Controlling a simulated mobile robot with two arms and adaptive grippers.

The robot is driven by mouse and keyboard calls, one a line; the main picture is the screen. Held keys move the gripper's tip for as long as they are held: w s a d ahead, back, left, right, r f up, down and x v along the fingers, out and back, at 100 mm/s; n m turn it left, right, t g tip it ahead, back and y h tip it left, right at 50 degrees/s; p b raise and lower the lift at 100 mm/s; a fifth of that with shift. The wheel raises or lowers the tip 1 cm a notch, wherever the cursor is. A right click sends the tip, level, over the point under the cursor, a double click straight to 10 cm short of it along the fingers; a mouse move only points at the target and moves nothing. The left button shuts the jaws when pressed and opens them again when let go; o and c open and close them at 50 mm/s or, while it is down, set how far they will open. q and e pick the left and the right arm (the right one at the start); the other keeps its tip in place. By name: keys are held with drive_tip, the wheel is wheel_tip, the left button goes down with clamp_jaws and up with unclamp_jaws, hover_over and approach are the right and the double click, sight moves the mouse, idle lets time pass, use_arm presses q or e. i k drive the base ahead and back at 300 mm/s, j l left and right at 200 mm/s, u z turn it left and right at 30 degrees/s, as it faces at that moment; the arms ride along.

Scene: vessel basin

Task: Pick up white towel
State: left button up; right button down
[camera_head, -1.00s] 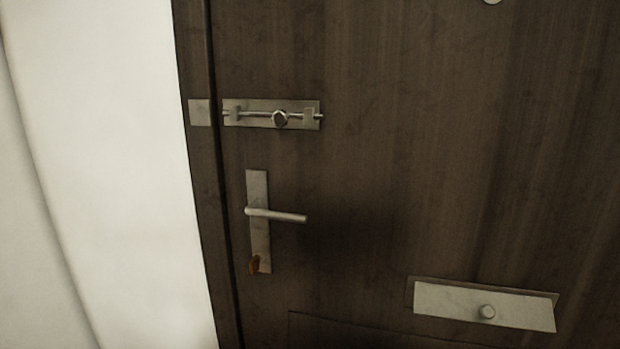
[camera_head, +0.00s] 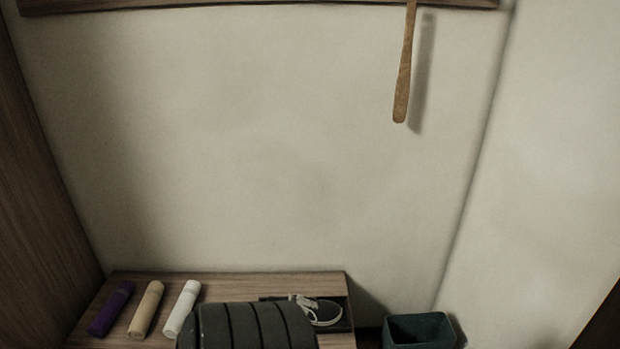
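The white towel (camera_head: 182,308) is a small roll lying on a low wooden bench (camera_head: 230,284) in the lower left of the head view. It is the rightmost of three similar rolls. A beige roll (camera_head: 146,309) lies just left of it, and a purple roll (camera_head: 111,308) lies farther left. The three rolls are apart from each other and slanted. The lower end of the white towel is close to a dark ribbed shape, and I cannot tell if they touch. Neither of my grippers is in view.
The dark grey ribbed shape (camera_head: 250,326) covers the bench's front middle. A dark green bin (camera_head: 419,330) stands right of the bench. A wooden shoehorn-like stick (camera_head: 404,85) hangs on the wall above.

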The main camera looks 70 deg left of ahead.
sight(187, 300)
drive_tip(key=u, duration=3.3)
drive_tip(key=i+l+u, duration=0.1)
drive_tip(key=u, duration=0.2)
drive_tip(key=i+l+u, duration=0.3)
drive_tip(key=j, duration=0.1)
